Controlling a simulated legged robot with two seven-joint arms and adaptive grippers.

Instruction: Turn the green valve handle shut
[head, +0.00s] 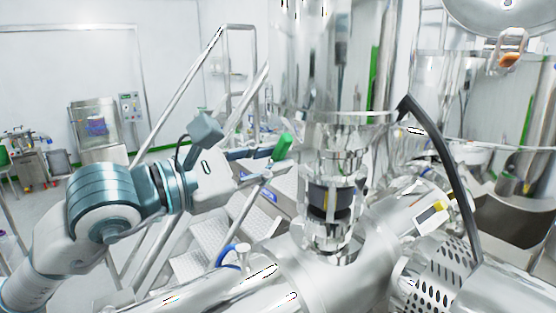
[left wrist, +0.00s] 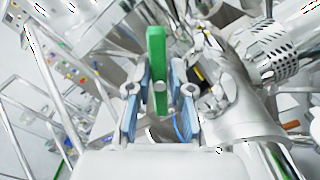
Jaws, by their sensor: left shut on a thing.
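The green valve handle (head: 282,147) stands tilted up at the left of the steel valve column in the head view. In the left wrist view the green handle (left wrist: 157,60) points up the picture between the blue-padded fingers. My left gripper (head: 266,170) reaches it from the left and is shut on it. In the left wrist view the fingers of my left gripper (left wrist: 161,82) lie on both sides of the handle's lower part. The valve body behind the handle is partly hidden. My right gripper is not in view.
The steel valve column (head: 335,180) stands on a large horizontal steel pipe (head: 345,265). A black hose (head: 440,140) arches at the right, above a perforated cylinder (head: 425,280). Steel stair rails (head: 180,95) rise behind my left arm.

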